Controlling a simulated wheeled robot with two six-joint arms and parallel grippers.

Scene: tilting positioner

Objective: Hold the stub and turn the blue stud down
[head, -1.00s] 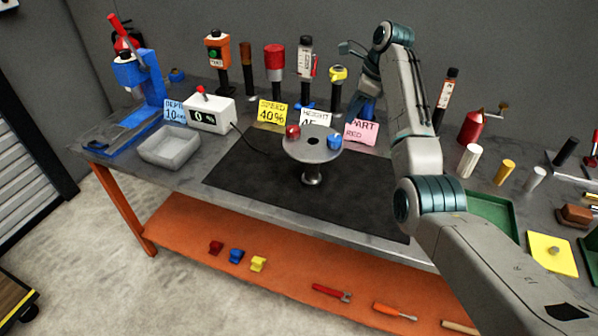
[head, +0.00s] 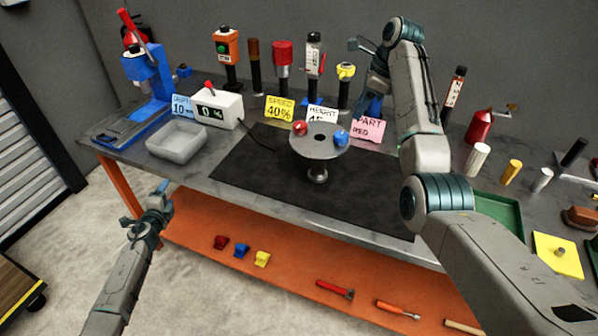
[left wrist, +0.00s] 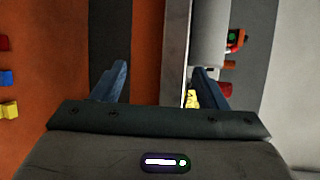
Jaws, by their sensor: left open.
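The round grey plate (head: 319,151) of the positioner stands on a short post (head: 317,174) on the black mat. A red stud (head: 300,128) is at its left rim and the blue stud (head: 341,138) at its right rim. A dark spot marks its middle; I cannot tell which part is the stub. My left gripper (head: 160,187) is low in front of the table's front edge, left of the plate and apart from it. In the left wrist view its fingers (left wrist: 163,82) are spread and empty. My right gripper (head: 358,46) is raised behind the plate; its jaws are unclear.
A grey tray (head: 176,142), a display box (head: 219,108) reading 0 % and a blue press (head: 146,80) stand at the left. Upright tools and note cards line the back. A green tray (head: 500,212) is at the right. The black mat (head: 260,160) is mostly clear.

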